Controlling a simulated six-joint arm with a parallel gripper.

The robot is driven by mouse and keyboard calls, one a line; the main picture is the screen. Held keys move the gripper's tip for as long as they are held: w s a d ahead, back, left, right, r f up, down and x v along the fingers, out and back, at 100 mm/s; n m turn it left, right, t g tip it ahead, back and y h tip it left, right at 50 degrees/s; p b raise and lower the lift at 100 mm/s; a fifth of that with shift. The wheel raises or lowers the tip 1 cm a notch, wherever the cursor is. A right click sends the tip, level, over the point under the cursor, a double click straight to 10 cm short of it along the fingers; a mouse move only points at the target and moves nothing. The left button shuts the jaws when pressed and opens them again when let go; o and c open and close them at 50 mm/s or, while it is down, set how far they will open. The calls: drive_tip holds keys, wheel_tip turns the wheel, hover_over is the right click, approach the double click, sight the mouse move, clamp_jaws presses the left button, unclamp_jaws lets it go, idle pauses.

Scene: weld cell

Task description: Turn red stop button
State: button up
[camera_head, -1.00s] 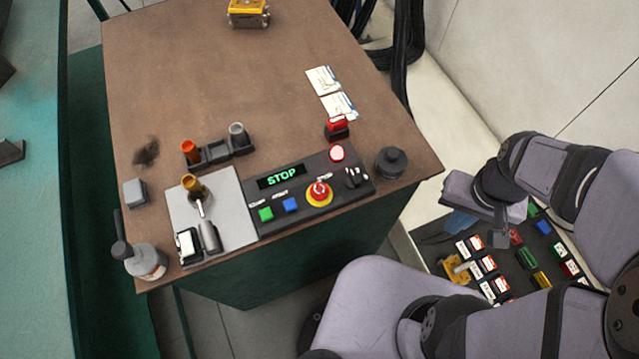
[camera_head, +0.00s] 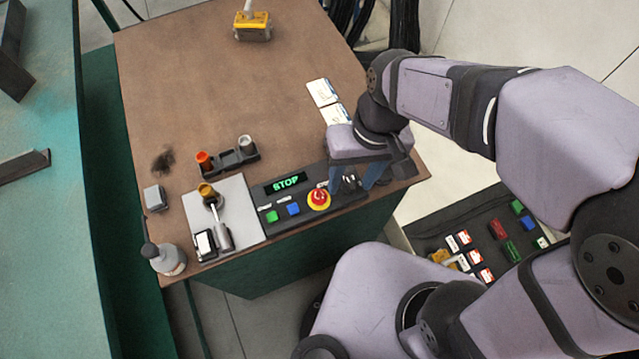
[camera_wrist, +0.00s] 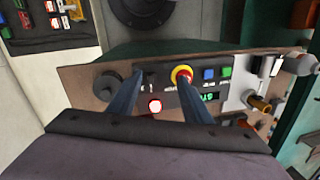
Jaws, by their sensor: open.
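The red stop button (camera_head: 319,198) sits on a yellow ring at the front right of the black control panel (camera_head: 262,195). Its display reads STOP in green. In the wrist view the red button (camera_wrist: 182,75) is just beyond the tip of the right finger. My gripper (camera_head: 361,184) is over the right end of the panel, to the right of the button, with its fingers pointing down. In the wrist view my gripper (camera_wrist: 160,82) is open and empty, its two fingers well apart. The gripper hides the panel's right end in the head view.
Green (camera_head: 272,216) and blue (camera_head: 293,209) buttons are left of the stop button. A grey plate (camera_head: 232,193) with a lever stands further left, beside a bottle (camera_head: 165,259). A black round knob (camera_wrist: 107,86) is left of the fingers in the wrist view.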

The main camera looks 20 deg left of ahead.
sight(320, 196)
drive_tip(key=s+a+r+n, duration=0.1)
drive_tip(key=n, duration=0.1)
drive_tip(key=a+r+n, duration=0.1)
drive_tip(key=a+n, duration=0.1)
drive_tip(key=n, duration=0.1)
drive_tip(key=s+a+r+n+t, duration=0.1)
drive_tip(key=a+n, duration=0.1)
drive_tip(key=shift+s+a+n+h, duration=0.2)
drive_tip(key=shift+s+n+h, duration=0.1)
drive_tip(key=shift+n+h, duration=0.1)
drive_tip(key=shift+s+f, duration=0.1)
drive_tip(key=shift+f, duration=3.5)
